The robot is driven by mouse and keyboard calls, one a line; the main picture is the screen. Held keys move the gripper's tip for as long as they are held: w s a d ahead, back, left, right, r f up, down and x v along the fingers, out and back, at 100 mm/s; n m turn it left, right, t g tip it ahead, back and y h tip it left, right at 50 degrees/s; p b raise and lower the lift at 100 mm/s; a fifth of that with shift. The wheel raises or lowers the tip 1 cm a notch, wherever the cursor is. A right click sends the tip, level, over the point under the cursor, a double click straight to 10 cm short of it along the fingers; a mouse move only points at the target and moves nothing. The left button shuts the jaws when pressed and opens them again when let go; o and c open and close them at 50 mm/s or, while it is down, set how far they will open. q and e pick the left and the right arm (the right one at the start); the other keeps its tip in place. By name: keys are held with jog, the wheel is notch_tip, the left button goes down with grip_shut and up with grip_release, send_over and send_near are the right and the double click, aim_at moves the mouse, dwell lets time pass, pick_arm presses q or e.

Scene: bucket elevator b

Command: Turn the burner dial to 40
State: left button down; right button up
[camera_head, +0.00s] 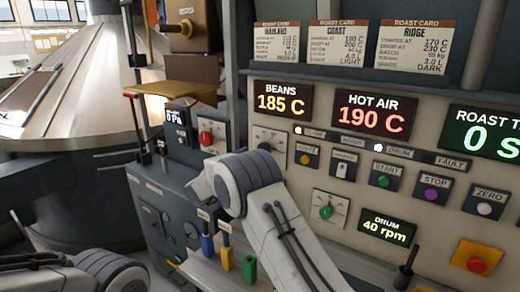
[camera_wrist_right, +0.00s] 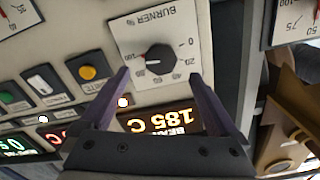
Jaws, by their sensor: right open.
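The burner dial (camera_wrist_right: 160,60) is a black round knob on a white square plate marked BURNER %, upside down in the right wrist view. In the head view the dial plate (camera_head: 270,140) shows just above my right arm, partly hidden, and the right fingers are hidden. Only part of my left arm shows at lower left.
The BEANS display (camera_head: 283,100) reads 185 C and the HOT AIR display (camera_head: 372,113) 190 C. A yellow button (camera_wrist_right: 87,72) and a white switch (camera_wrist_right: 42,84) sit beside the dial. The drum dial (camera_head: 327,211) is lower right. Coloured levers (camera_head: 227,257) stand below.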

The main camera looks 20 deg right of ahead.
jog(key=p+x, duration=0.2)
jog(key=x, duration=0.4)
jog(key=shift+w, duration=0.1)
jog(key=c, duration=1.4)
jog(key=shift+o, duration=0.2)
jog(key=n+p, duration=0.8)
jog(key=n, duration=1.5)
jog(key=shift+n+p, duration=0.3)
jog(key=shift+p, duration=0.1)
